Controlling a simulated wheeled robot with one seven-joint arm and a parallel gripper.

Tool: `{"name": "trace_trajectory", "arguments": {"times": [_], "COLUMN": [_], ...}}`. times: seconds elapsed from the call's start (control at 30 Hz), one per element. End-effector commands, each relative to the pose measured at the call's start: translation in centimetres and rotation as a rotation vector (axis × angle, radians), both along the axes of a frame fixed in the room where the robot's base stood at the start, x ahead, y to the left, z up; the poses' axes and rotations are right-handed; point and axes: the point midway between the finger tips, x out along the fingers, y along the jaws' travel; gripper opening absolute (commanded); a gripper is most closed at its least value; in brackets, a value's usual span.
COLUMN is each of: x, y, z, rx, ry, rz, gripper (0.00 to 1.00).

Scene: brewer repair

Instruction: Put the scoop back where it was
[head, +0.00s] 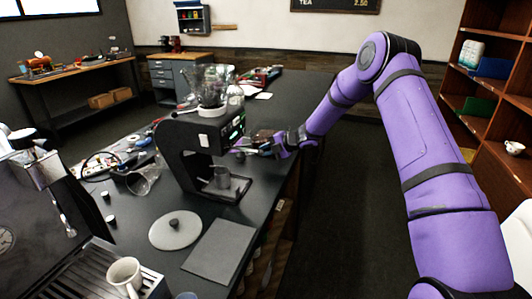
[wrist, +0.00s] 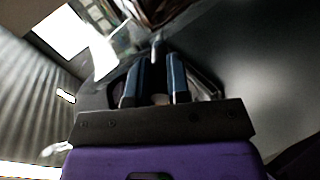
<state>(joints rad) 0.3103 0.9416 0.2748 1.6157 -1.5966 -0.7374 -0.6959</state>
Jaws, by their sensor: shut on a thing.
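My gripper (head: 246,148) is at the right side of the black brewer, above the counter's right edge, pointing left. In the wrist view its two blue-grey fingers (wrist: 160,62) are close together. A thin pale piece (wrist: 156,46), which looks like part of the scoop's handle, shows between their tips. The rest of the scoop is hard to make out. A small brown shape (head: 263,135) shows just above the gripper in the head view; I cannot tell whether it belongs to the scoop.
The floor at right is clear.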

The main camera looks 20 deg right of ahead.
Motion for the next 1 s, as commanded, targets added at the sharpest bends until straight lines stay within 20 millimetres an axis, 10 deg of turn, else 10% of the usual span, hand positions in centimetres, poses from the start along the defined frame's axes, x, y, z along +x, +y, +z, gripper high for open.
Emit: {"name": "trace_trajectory", "arguments": {"times": [0.4,0.53,1.0], "x": [0.0,0.0,-0.7], "y": [0.0,0.0,-1.0], "z": [-1.0,-1.0,-0.2], "rx": [0.0,0.0,-0.001], "ry": [-0.001,-0.001,-0.002], "rz": [0.0,0.0,0.0], "gripper": [0.0,0.42,0.43]}}
